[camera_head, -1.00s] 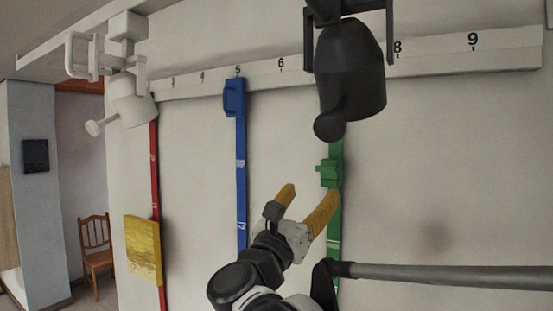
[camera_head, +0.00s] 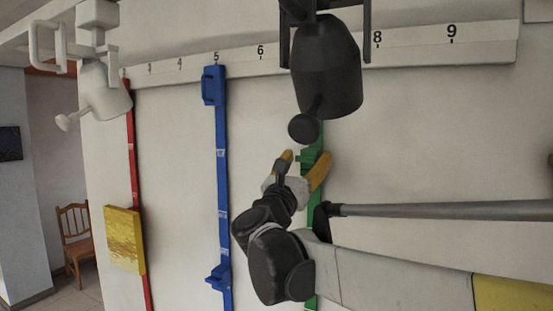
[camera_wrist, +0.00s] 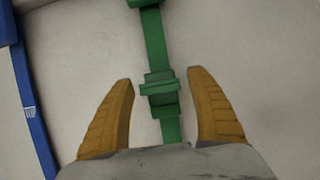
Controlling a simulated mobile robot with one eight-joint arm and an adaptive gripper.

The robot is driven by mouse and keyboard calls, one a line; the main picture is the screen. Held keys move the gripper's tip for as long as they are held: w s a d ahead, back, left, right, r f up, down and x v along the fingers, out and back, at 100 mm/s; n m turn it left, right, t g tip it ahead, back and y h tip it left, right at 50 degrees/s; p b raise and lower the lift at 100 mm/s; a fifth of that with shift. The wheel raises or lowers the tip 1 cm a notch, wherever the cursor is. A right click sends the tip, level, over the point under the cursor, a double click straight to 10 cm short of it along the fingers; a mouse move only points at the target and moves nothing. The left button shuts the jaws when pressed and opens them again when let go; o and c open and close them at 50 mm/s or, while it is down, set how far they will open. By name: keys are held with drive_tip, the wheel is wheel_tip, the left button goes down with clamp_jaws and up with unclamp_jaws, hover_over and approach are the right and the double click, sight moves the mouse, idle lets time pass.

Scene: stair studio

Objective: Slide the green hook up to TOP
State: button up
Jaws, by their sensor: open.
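The green hook (camera_wrist: 160,86) sits on the green vertical strip (camera_wrist: 155,40) on the wall. In the wrist view it stands between the two yellow-orange fingers of my gripper (camera_wrist: 160,105), with clear gaps on both sides. The gripper is open. In the head view my gripper (camera_head: 304,168) is at the green strip (camera_head: 312,206), and the fingers partly cover the hook (camera_head: 308,158). Another green block (camera_wrist: 146,3) shows at the top edge of the wrist view. No TOP label can be read.
A black lamp-like fixture (camera_head: 326,70) hangs over the upper green strip. A grey rod (camera_head: 440,210) runs to the right below the gripper. A blue strip (camera_head: 221,120) with blue blocks stands left, then a red strip (camera_head: 132,165) and a yellow panel (camera_head: 124,238). A numbered rail (camera_head: 490,42) runs above.

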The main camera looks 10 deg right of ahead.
drive_tip(key=c, duration=1.4)
wheel_tip(320, 180, up, 5)
drive_tip(key=p, duration=0.2)
drive_tip(key=shift+p, duration=0.35)
drive_tip(key=shift+c, duration=0.2)
drive_tip(key=o, duration=1.4)
drive_tip(key=shift+f, duration=0.1)
drive_tip(key=shift+o, duration=0.2)
drive_tip(key=v, duration=1.2)
